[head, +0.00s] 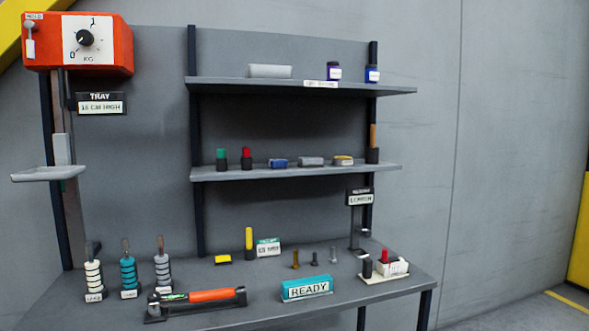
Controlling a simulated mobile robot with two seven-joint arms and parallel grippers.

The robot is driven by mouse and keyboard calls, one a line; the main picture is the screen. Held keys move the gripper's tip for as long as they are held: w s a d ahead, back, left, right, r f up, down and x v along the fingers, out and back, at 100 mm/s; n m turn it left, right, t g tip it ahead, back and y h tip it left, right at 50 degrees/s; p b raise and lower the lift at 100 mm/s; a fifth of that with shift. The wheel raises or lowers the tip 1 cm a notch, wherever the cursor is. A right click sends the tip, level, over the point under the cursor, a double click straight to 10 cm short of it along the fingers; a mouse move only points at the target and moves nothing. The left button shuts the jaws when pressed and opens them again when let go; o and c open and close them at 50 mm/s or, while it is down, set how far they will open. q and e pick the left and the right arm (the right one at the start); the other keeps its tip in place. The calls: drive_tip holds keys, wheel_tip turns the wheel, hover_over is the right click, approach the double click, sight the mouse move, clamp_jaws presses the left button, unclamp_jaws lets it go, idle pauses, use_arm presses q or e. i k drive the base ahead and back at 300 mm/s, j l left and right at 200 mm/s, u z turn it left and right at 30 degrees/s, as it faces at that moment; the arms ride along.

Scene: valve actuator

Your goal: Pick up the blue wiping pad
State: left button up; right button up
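A small blue pad (278,163), which looks like the blue wiping pad, lies on the lower shelf (310,173) near its middle. A grey pad (311,161) lies just right of it, and a yellow-topped pad (343,160) lies further right. A red-topped marker-like item (246,158) stands to its left. Nothing covers the blue pad. Neither of my grippers shows in the head view.
The upper shelf (400,90) overhangs the lower one. The bench (215,318) below holds stacked-ring handles (128,277), an orange-handled tool (212,295), a READY block (306,288) and several small parts. A red scale box (110,45) hangs at the upper left.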

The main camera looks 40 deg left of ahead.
sight(281, 163)
drive_tip(key=i+l+u, duration=0.1)
drive_tip(key=i+u, duration=0.25)
drive_tip(key=i+l+u, duration=0.45)
drive_tip(key=i+u, duration=0.2)
drive_tip(key=i, duration=0.05)
